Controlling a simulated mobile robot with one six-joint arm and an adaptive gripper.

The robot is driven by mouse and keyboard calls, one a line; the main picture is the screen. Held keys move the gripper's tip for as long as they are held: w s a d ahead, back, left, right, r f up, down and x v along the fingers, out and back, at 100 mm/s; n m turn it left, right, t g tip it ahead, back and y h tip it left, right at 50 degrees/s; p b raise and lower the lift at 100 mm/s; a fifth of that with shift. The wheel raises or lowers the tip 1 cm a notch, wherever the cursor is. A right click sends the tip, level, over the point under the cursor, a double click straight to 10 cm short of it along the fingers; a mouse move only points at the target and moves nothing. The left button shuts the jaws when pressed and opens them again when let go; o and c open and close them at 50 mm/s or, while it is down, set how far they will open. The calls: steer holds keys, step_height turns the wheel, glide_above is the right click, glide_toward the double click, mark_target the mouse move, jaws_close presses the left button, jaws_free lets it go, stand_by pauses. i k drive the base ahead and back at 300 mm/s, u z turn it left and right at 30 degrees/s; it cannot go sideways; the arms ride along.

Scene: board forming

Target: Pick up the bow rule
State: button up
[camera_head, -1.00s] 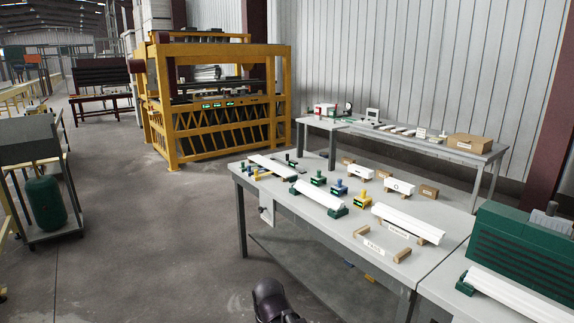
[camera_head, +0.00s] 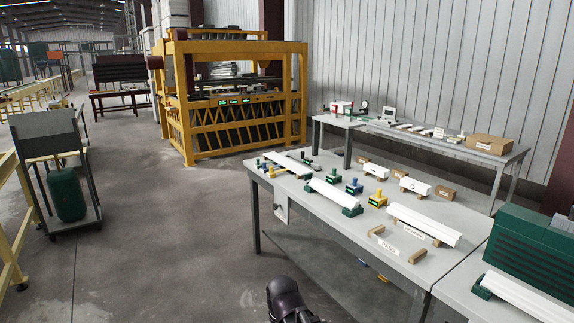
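I cannot tell which piece is the bow rule at this size. Several long white pieces lie on the grey work table: one at the back left (camera_head: 288,164), one on green supports (camera_head: 331,194) in the middle, and a wide one (camera_head: 425,223) on brown blocks at the right. Small green, blue and yellow devices stand among them. Only a dark rounded part of my own arm shows at the bottom edge, in front of the table and apart from it. My gripper's fingers are not in view.
The work table (camera_head: 345,232) has an open lower shelf. A second table (camera_head: 490,157) with a cardboard box (camera_head: 488,144) stands behind it. A green slatted unit (camera_head: 530,250) is at the right. A yellow machine (camera_head: 235,95) and a cart (camera_head: 60,170) flank open floor (camera_head: 160,230).

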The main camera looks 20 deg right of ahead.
mark_target(303, 157)
steer(key=k, duration=0.65)
steer(key=u, duration=0.4)
steer(key=i, duration=1.15)
steer(key=u, duration=0.55)
steer(key=i, duration=2.4)
steer(key=z, duration=0.2)
